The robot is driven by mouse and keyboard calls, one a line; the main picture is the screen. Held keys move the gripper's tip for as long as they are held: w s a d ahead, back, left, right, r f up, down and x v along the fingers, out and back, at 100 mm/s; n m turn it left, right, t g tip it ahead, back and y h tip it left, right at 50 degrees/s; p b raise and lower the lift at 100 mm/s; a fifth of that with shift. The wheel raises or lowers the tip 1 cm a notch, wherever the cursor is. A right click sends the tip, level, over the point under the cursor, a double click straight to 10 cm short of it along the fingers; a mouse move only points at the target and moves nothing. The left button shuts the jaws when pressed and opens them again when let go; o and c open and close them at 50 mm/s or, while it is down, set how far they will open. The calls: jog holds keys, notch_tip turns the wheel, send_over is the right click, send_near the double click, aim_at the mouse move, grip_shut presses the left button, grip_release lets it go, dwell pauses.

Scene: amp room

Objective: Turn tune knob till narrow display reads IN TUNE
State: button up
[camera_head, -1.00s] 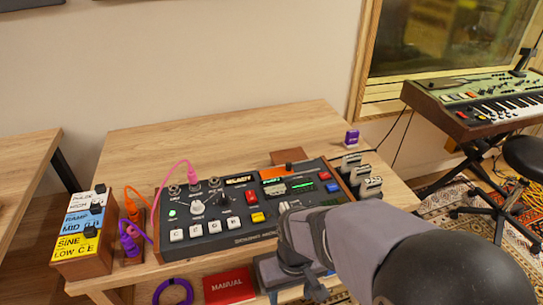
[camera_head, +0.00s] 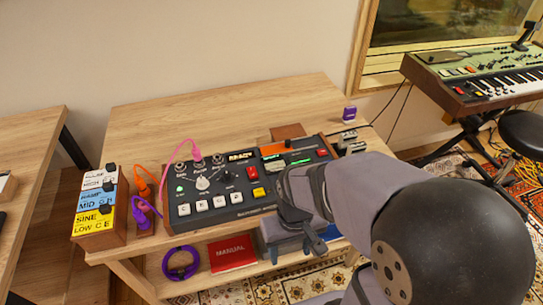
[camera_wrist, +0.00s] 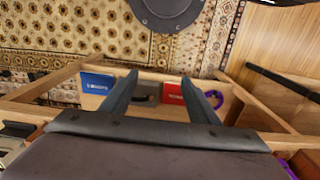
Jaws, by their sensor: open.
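The dark console (camera_head: 222,203) stands on the wooden desk. It carries a white pointer knob (camera_head: 202,183) and a dark knob (camera_head: 225,174); labels are too small to tell which is the tune knob. A small lit display (camera_head: 240,156) sits above them, seeming to read READY. A narrow strip with a green glow (camera_head: 302,161) is on the right section; I cannot read it. My gripper (camera_head: 318,246) is at the console's front right, covering part of its front edge. In the wrist view my gripper (camera_wrist: 160,90) is open and empty, facing the lower shelf; no knob shows there.
Coloured blocks (camera_head: 100,207) and orange and purple plugs stand left of the console. A pink cable (camera_head: 170,165) rises from its top. Dark-and-white blocks (camera_head: 350,140) stand at its right. A red manual (camera_head: 232,252) and purple ring (camera_head: 181,263) lie below.

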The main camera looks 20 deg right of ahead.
jog(key=shift+r, duration=0.15)
jog(key=c, duration=0.4)
jog(key=a+r+n+g+p, duration=0.3)
jog(key=r+p, duration=0.6)
jog(key=p, duration=0.7)
jog(key=w+a+p, duration=0.1)
jog(key=w+a, duration=0.1)
jog(key=w, duration=0.3)
jog(key=w+a+n+t+p, duration=0.1)
jog(key=w+a+p, duration=0.1)
jog(key=w, duration=0.4)
jog(key=w+a+n+p, duration=0.1)
jog(key=w+a+p, duration=0.1)
jog(key=w, duration=0.4)
jog(key=shift+w+r+t+h, duration=0.1)
jog(key=shift+t+h, duration=0.2)
jog(key=w+r+n, duration=0.1)
jog(key=w, duration=0.1)
jog(key=w+a+r+t, duration=0.1)
jog(key=w, duration=0.1)
jog(key=w+r+n, duration=0.1)
jog(key=w, duration=0.1)
jog(key=shift+w+a+r+n+t, duration=0.2)
jog(key=shift+w+n+t, duration=0.1)
jog(key=shift+t, duration=0.1)
jog(key=shift+w+r+n, duration=0.2)
jog(key=shift+w+n, duration=0.05)
jog(key=shift+n, duration=0.35)
jog(key=shift+s+n, duration=0.2)
jog(key=shift+n, duration=0.8)
